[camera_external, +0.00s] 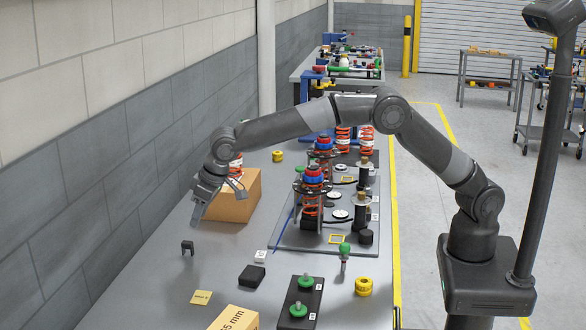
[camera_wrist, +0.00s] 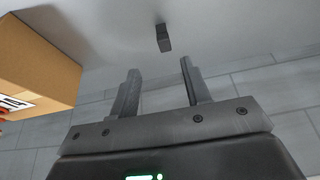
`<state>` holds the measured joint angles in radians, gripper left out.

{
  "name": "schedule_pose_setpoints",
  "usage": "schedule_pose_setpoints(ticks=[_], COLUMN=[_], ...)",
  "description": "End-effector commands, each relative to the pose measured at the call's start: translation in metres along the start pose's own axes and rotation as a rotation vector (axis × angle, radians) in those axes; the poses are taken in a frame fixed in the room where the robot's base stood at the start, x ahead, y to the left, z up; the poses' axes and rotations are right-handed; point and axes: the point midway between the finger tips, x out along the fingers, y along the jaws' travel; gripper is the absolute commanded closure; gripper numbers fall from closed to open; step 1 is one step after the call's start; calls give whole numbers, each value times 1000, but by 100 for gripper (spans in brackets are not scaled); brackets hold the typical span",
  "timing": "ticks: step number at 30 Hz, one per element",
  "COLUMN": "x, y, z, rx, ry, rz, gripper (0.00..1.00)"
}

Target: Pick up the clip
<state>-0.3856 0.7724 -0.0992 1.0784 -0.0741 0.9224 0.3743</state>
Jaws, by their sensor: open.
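A small dark clip (camera_external: 187,247) stands on the grey bench, left of the black block, with a notch at its lower side. In the wrist view a small dark piece (camera_wrist: 163,38), which looks like the same clip, lies beyond the fingertips, roughly in line with the gap between them. My gripper (camera_external: 221,196) is above the bench near the cardboard box, higher than the clip and apart from it. In the wrist view my gripper (camera_wrist: 159,70) has its two fingers spread with nothing between them.
A cardboard box (camera_external: 236,203) stands close by my gripper; it also shows at left in the wrist view (camera_wrist: 45,62). A black block (camera_external: 251,276), white cube (camera_external: 260,256) and yellow note (camera_external: 201,297) lie nearby. Spring assemblies (camera_external: 312,205) stand on a plate. Bench around the clip is clear.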

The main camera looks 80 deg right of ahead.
Motion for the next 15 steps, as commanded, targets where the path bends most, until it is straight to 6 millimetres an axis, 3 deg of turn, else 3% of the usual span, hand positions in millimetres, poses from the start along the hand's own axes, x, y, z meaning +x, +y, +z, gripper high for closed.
schedule_pose_setpoints(ticks=[6, 15], x=[35, 68], y=[1, -4], z=[1, 2], rx=[0, 0], ry=[-4, -3], rz=[2, 1], gripper=[56, 56])
